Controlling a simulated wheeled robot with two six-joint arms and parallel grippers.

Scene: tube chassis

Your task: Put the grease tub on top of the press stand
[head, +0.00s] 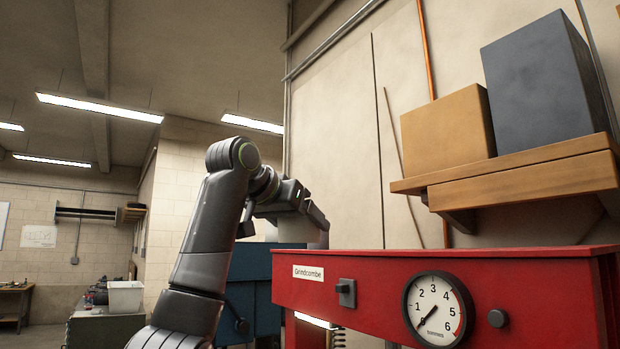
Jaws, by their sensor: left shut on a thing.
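The red press stand (380,280) fills the lower right of the head view, with a "Grindcombe" label, a switch and a round gauge on its front. I see its top nearly edge-on. My left gripper (316,232) is at the stand's top left end, its fingers reaching down to about the height of the top edge. I cannot tell whether the tub touches the top. My right gripper is out of view.
A wooden wall shelf (520,180) with a tan box (448,128) and a dark grey box (545,90) hangs above the stand's right part. A blue cabinet (250,285) stands behind my left arm. The visible space above the stand's middle is clear.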

